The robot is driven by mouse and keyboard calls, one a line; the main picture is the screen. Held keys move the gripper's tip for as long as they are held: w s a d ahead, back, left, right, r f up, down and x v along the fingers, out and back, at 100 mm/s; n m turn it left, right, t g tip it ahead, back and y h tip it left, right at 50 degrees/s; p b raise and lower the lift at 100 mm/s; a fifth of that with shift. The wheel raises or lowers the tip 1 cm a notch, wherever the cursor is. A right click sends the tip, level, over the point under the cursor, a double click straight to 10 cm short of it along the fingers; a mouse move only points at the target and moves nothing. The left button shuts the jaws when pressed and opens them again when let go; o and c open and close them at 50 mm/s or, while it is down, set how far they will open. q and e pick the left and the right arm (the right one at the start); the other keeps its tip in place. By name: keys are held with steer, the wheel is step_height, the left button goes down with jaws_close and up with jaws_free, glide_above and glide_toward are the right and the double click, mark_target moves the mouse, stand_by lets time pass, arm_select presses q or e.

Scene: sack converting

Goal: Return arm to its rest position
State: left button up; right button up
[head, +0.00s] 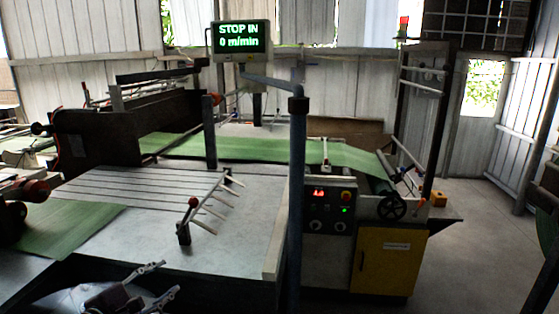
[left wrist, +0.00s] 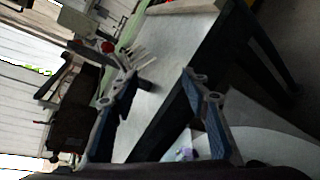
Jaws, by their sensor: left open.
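My left gripper (head: 164,280) is low at the bottom left of the head view, in front of the near edge of the white machine table (head: 130,240). Its two fingers are spread apart with nothing between them. In the left wrist view the left gripper (left wrist: 163,82) also shows open and empty, its blue finger pads facing each other, with the table and its dark side behind. My right gripper is not in view.
A blue post (head: 297,200) rises in front of the machine. A control panel (head: 330,207) and a yellow cabinet (head: 387,261) are right of the post. Open floor (head: 470,260) lies at right. The screen (head: 240,37) reads "STOP IN 0 m/min".

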arm_select(q)
steer(key=s+d+f+m+g+y, duration=0.1)
steer(key=s+d+f+m+g, duration=0.3)
steer(key=s+f+m, duration=0.65)
steer(key=s+d+f+m+g+y, duration=0.3)
steer(key=s+f+m, duration=0.45)
steer(key=s, duration=0.65)
steer(key=s+f+m+g, duration=0.4)
steer(key=s+m, duration=0.2)
steer(key=s, duration=0.5)
step_height(320, 180, down, 27)
steer(key=s+b, duration=0.2)
steer(key=b, duration=0.1)
steer(key=s+a+f+g+b, duration=0.2)
steer(key=s+f, duration=1.5)
steer(key=f, duration=0.3)
steer(key=shift+a+b, duration=0.15)
steer(key=shift+b, duration=0.2)
steer(key=shift+f, duration=0.1)
